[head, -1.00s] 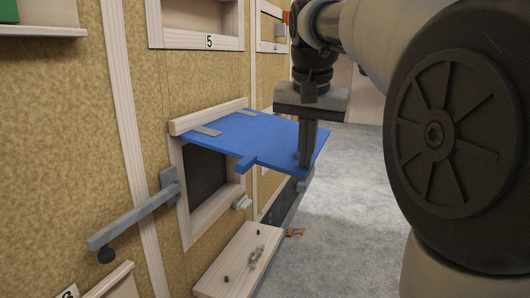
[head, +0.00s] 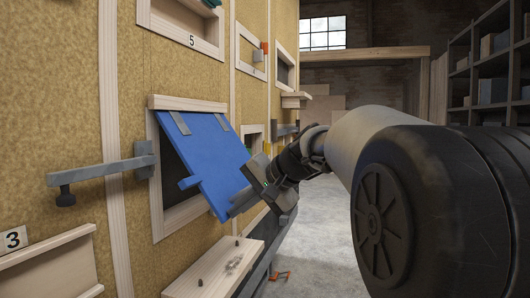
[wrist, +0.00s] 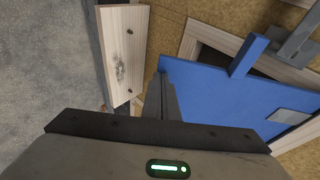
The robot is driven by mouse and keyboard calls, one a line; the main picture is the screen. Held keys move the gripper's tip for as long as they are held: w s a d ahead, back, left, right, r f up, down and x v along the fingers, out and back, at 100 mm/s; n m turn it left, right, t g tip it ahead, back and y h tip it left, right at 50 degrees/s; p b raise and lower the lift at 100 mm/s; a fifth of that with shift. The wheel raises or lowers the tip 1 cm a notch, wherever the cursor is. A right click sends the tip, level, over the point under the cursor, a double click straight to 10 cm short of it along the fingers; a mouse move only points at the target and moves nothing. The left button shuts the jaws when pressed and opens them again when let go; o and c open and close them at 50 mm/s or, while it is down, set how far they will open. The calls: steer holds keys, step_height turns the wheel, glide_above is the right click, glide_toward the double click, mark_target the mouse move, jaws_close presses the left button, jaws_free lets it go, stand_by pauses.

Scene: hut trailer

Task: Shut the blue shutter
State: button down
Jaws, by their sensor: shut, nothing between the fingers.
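The blue shutter (head: 213,160) hangs from two grey hinges at the top of a pale wooden frame (head: 157,200). It is tilted outward, partly open, and the dark opening shows behind its left side. A small blue tab sticks out from its left edge. My gripper (head: 238,208) is shut and empty, at the shutter's lower right edge, seemingly touching it. In the wrist view the blue shutter (wrist: 205,95) lies right beside my shut fingers (wrist: 160,97), whose tips are close to its edge.
A grey metal arm with a dark knob (head: 100,170) sticks out from the wall left of the frame. A wooden ledge (head: 215,268) juts out below the opening. A shelf (head: 55,265) is at lower left. The floor to the right is mostly clear.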

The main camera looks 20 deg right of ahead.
steer(key=w+a+f, duration=0.4)
steer(key=a, duration=0.3)
steer(key=w+a+f+y+b, duration=0.1)
steer(key=w+a+f, duration=0.3)
steer(key=a, duration=0.3)
steer(key=shift+w+a+t, duration=0.2)
steer(key=shift+w+t, duration=0.1)
steer(key=shift+w, duration=0.45)
